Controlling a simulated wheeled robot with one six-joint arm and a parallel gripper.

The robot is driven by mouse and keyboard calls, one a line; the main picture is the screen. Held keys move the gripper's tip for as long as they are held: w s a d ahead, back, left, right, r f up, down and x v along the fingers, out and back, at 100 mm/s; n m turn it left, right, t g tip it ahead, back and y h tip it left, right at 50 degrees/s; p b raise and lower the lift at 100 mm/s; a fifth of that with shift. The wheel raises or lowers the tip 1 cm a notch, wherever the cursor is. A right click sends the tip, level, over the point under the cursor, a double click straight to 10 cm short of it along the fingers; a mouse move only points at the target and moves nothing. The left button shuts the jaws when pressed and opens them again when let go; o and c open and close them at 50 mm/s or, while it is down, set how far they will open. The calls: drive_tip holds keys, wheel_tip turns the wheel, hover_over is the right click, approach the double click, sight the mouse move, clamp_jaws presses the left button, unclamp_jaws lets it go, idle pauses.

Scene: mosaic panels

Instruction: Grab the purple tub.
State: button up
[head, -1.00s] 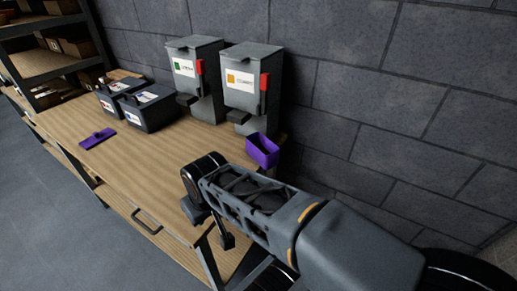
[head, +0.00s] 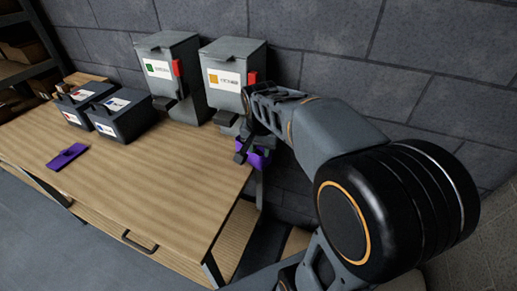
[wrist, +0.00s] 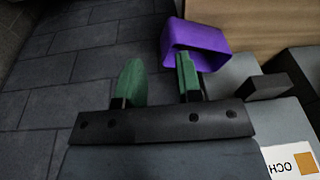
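The purple tub (head: 262,157) is at the right end of the wooden table, below the orange-labelled dispenser. In the head view my arm and gripper (head: 243,150) partly hide it. In the wrist view the tub (wrist: 208,38) is at the upper right with its opening towards the camera. My gripper (wrist: 159,78) is open, its two green fingers apart. The right finger overlaps the tub's near rim in the picture, and the tub's left wall shows between the fingers. I cannot tell whether a finger touches it.
Two grey dispensers, one green-labelled (head: 168,70) and one orange-labelled (head: 229,85), stand against the brick wall. Two dark bins (head: 125,115) (head: 88,98) and a flat purple piece (head: 67,156) are further left. The table's (head: 150,190) front middle is clear.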

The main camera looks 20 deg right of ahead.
drive_tip(key=w+d+m+g+p, duration=0.1)
drive_tip(key=w+d+m, duration=0.3)
drive_tip(key=w+m, duration=0.15)
hover_over(267, 166)
drive_tip(key=shift+h, duration=0.3)
drive_tip(key=f, duration=0.7)
drive_tip(key=shift+a, duration=0.3)
drive_tip(key=shift+w+d+f+p, duration=0.1)
drive_tip(key=shift+f+p, duration=0.2)
drive_tip(key=shift+f, duration=0.8)
drive_tip(key=shift+s+d+f+p, duration=0.15)
drive_tip(key=shift+f+p, duration=0.1)
drive_tip(key=shift+f, duration=0.9)
drive_tip(key=shift+w+d+f+p, duration=0.15)
drive_tip(key=shift+f+p, duration=0.15)
drive_tip(key=shift+f, duration=0.8)
clamp_jaws()
